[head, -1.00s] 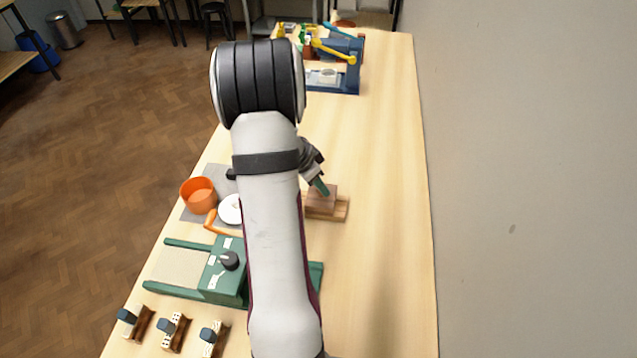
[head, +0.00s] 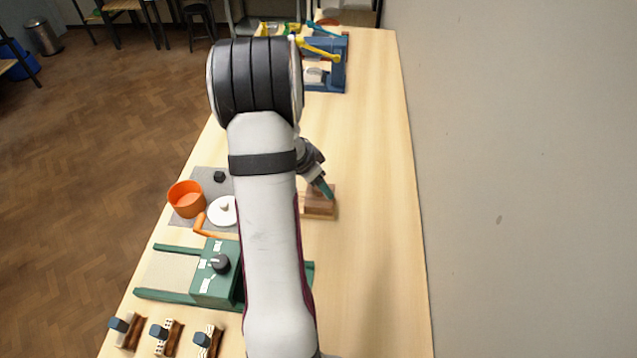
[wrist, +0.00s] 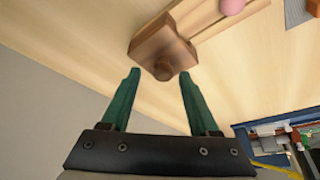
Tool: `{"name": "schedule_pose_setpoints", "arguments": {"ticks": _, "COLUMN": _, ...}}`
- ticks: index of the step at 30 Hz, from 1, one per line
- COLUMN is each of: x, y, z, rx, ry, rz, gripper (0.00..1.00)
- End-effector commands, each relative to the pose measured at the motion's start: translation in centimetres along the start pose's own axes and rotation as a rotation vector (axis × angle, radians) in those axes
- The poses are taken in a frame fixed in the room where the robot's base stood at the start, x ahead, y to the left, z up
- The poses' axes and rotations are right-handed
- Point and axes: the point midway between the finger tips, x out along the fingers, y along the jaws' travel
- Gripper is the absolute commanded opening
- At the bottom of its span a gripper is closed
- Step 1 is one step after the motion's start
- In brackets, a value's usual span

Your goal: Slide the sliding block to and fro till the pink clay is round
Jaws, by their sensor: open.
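The brown sliding block (wrist: 160,45), with a round knob facing me, sits on a wooden track (wrist: 220,16) in the wrist view. The pink clay (wrist: 231,5) is a smooth ball-like lump on the track beyond the block, cut by the picture's top edge, so its full shape is hidden. My gripper (wrist: 160,76) is open, its two green fingers apart on either side of the knob's line; I cannot tell whether they reach around it. In the head view my gripper (head: 326,191) is at the wooden block and track (head: 318,207), where my arm hides part and no clay shows.
Left of my arm are an orange pot (head: 186,199), a white disc (head: 222,211) and a green frame with a dark knob (head: 214,284). Several small wooden pieces lie at the front left. A blue apparatus (head: 325,70) stands far back. The table's right side is clear up to the wall.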

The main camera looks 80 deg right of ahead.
Motion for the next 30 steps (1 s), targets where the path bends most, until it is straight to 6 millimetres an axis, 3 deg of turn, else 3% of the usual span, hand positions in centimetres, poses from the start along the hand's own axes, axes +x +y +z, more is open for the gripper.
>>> {"name": "schedule_pose_setpoints", "arguments": {"ticks": 4, "x": -0.4, "y": -0.1, "z": 0.0, "rx": -0.001, "ry": 0.001, "rz": -0.002, "gripper": 0.61}}
{"name": "schedule_pose_setpoints", "arguments": {"ticks": 7, "x": -2.0, "y": -0.1, "z": -0.1, "rx": 0.0, "ry": 0.003, "rz": -0.004, "gripper": 0.61}}
{"name": "schedule_pose_setpoints", "arguments": {"ticks": 15, "x": -10.5, "y": -0.1, "z": 0.0, "rx": 0.001, "ry": 0.003, "rz": -0.007, "gripper": 0.61}}
{"name": "schedule_pose_setpoints", "arguments": {"ticks": 21, "x": -14.7, "y": 0.0, "z": 0.0, "rx": 0.001, "ry": 0.0, "rz": -0.002, "gripper": 0.61}}
{"name": "schedule_pose_setpoints", "arguments": {"ticks": 30, "x": -15.8, "y": 0.0, "z": 0.0, "rx": 0.0, "ry": 0.0, "rz": 0.0, "gripper": 0.61}}
